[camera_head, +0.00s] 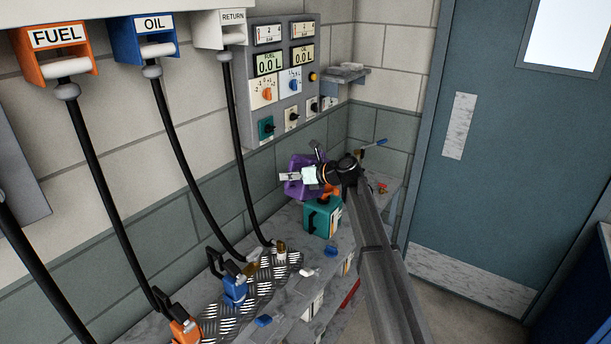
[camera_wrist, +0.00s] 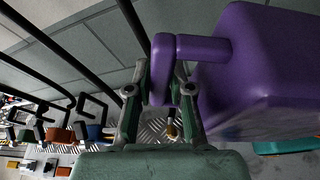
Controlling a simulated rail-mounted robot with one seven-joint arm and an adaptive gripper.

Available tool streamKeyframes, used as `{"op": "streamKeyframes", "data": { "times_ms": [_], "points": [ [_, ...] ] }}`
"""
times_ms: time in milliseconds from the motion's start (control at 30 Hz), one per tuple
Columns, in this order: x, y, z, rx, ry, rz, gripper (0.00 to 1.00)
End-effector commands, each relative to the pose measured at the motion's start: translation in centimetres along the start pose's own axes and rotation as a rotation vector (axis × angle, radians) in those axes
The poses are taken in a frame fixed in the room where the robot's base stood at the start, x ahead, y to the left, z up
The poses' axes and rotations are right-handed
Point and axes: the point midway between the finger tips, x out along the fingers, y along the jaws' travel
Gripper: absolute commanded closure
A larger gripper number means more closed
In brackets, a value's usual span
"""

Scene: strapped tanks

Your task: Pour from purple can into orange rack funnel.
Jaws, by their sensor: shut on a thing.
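The purple can (camera_head: 296,187) is at the end of my arm, above the bench by the wall, and looks tilted in the head view. In the wrist view its body (camera_wrist: 258,75) fills the upper right. My gripper (camera_head: 311,175) is shut on the can's handle, which shows between the two fingers in the wrist view (camera_wrist: 162,75). A small orange piece (camera_head: 331,189) shows just below my wrist, above a teal can (camera_head: 323,219). My arm partly hides it, and I cannot tell whether it is the orange rack funnel. The can's spout and any liquid are not clear.
Blue (camera_head: 235,290) and orange (camera_head: 184,331) nozzles with black hoses stand on the bench's tread plate (camera_head: 216,322). A control panel (camera_head: 281,85) is on the wall behind. A small shelf (camera_head: 346,73) juts out right of it. A door (camera_head: 507,150) is at the right.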

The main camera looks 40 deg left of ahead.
Motion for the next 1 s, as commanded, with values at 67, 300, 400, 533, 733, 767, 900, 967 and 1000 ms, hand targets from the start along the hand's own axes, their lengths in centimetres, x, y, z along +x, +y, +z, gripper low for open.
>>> {"op": "streamKeyframes", "data": {
  "times_ms": [67, 300, 400, 533, 733, 767, 900, 967, 1000],
  "points": [
    [0.0, 0.0, 0.1, -0.002, -0.001, 0.000, 1.00],
    [0.0, 0.0, 0.1, -0.002, -0.001, 0.000, 1.00],
    [0.0, 0.0, 0.1, -0.002, -0.001, 0.000, 1.00],
    [0.0, 0.0, 0.2, 0.000, -0.002, 0.000, 1.00],
    [-0.1, 0.2, 0.9, 0.020, -0.002, 0.008, 1.00],
    [-0.1, 0.2, 1.0, 0.025, -0.002, 0.009, 1.00],
    [-0.1, 0.4, 1.6, 0.048, -0.002, 0.018, 1.00],
    [-0.1, 0.5, 1.9, 0.059, -0.002, 0.022, 1.00],
    [0.0, 0.5, 2.0, 0.066, -0.002, 0.025, 1.00]
  ]
}}
